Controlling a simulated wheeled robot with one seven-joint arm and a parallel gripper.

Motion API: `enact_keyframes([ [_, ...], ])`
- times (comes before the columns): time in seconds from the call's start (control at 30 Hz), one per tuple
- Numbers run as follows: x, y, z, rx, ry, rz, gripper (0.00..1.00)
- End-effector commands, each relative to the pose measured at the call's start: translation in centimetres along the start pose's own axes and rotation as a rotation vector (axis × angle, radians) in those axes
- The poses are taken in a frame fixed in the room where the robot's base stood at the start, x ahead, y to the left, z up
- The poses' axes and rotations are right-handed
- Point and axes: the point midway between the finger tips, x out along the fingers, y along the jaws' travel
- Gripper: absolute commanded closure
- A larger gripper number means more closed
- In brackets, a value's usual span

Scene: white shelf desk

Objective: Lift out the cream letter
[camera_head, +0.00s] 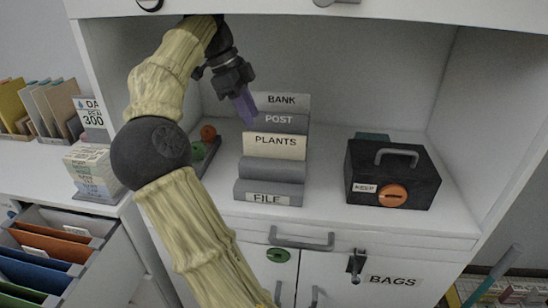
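A grey stepped rack (243,190) labelled FILE stands on the shelf. Upright pieces in it read BANK (284,101), POST (280,121) and PLANTS (275,147). The PLANTS piece is cream; the POST piece is grey. I cannot tell whether the cream piece is the letter itself or a divider. My gripper (245,106) hangs above the rack's left rear, left of the BANK and POST pieces. It points down, with a purple part at its end. I cannot tell whether this part is the fingers or a held thing, or whether the gripper touches the rack.
A black box (420,170) labelled KEEP, with a grey handle, stands right of the rack. A small tray with green and orange round things (208,132) is at its left, partly behind my arm. An open drawer (60,232) with coloured folders is lower left.

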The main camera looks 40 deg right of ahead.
Motion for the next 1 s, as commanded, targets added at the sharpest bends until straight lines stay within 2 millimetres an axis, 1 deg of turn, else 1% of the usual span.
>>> enact_keyframes([
  [0.03, 0.7, 0.0, -0.8, 0.004, -0.002, 0.0, 0.67],
  [0.1, 1.0, 0.0, -1.8, 0.003, -0.002, -0.001, 0.67],
  [0.2, 1.4, 0.0, -2.8, 0.001, -0.001, 0.001, 0.67],
  [0.27, 1.4, 0.0, -3.1, 0.001, 0.0, 0.001, 0.67],
  [0.53, 1.3, 0.0, -3.2, 0.0, 0.0, 0.0, 0.67],
  [0.6, 1.6, 0.0, -3.1, 0.0, 0.0, 0.0, 0.67],
  [0.67, 2.1, 0.0, -3.0, 0.0, 0.0, 0.0, 0.67],
  [0.9, 5.5, 0.1, -2.9, 0.0, -0.001, 0.0, 0.67],
  [1.0, 6.3, 0.1, -3.0, 0.001, -0.001, 0.001, 0.67],
])
